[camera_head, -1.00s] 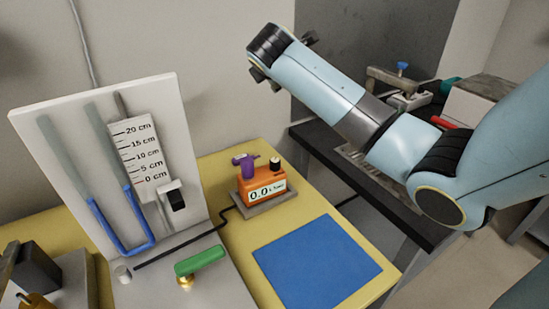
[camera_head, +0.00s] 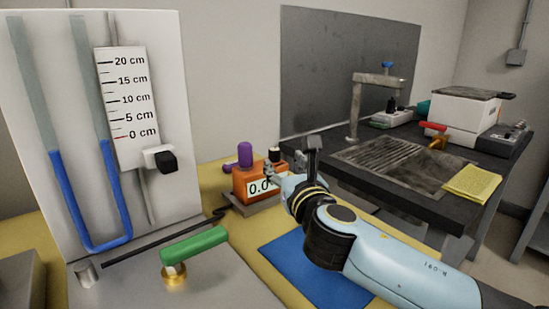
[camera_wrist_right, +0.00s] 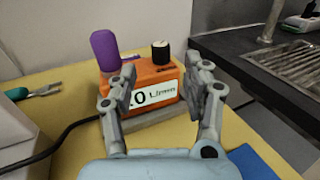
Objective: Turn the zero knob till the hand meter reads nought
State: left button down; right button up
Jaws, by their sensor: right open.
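The orange hand meter (camera_head: 245,184) sits on a grey base on the yellow mat. A purple upright part (camera_head: 245,154) and a black knob with a pale top (camera_head: 274,154) stand on top of it; I cannot tell for sure which is the zero knob. In the wrist view, the display (camera_wrist_right: 152,95) shows "0 L/min" with its left digits hidden by a finger. My right gripper (camera_wrist_right: 163,75) is open and empty. Its fingers are either side of the meter's front in that view, with the black knob (camera_wrist_right: 160,52) behind and between them.
A U-tube board (camera_head: 150,60) with a centimetre scale stands at left. A green-handled valve (camera_head: 195,245) is in front of it. A blue mat (camera_head: 285,255) lies beneath my right arm. A dark bench (camera_head: 400,185) with apparatus stands at right.

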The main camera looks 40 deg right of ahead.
aim_at(276, 153)
jog(key=x, duration=0.9)
jog(key=shift+s+f+b, duration=0.1)
jog(key=shift+b, duration=0.2)
grip_shut()
